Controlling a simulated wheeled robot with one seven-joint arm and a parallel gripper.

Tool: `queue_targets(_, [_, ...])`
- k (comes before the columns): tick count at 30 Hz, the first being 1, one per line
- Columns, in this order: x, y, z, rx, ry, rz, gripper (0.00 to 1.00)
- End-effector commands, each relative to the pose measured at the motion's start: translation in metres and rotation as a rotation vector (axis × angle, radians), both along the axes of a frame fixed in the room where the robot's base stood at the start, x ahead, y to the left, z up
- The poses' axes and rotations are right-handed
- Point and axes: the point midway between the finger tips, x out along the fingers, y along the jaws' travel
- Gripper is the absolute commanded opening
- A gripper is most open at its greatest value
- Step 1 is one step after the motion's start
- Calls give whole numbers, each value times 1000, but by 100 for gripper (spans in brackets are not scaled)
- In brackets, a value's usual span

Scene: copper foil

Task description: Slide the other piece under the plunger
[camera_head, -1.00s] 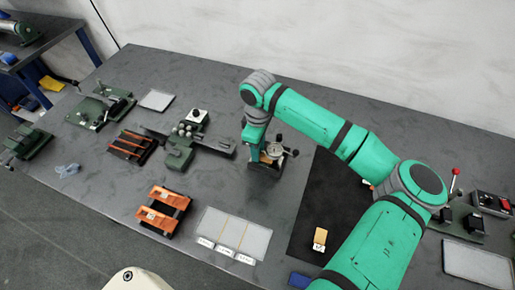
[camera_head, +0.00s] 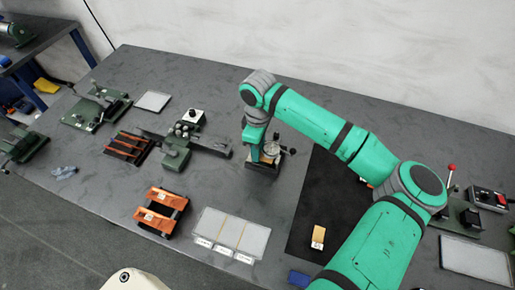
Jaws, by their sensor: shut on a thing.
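The dial gauge stand (camera_head: 273,148) with the plunger stands near the middle of the table, on a dark base with a black knob at its right. My gripper (camera_head: 259,150) is at the left of this stand, low and close to it. Its fingers are small and mostly hidden by my wrist. It is shut on a small tan-orange piece (camera_head: 267,158), which shows only in part at the stand. I cannot tell whether the piece is under the plunger. A tan block with a white label (camera_head: 319,237) lies on the black mat.
The black mat (camera_head: 310,205) lies right of the stand, partly behind my arm. A green fixture (camera_head: 177,152) stands left of it. Orange racks (camera_head: 162,210) and a pale divided tray (camera_head: 232,232) are in front. The table's back strip is clear.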

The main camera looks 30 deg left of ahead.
Motion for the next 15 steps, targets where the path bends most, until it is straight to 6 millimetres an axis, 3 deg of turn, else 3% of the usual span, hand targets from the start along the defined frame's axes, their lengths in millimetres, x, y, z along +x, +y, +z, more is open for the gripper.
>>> queue_targets(15, [1, -5, 0, 0, 0, 0, 6])
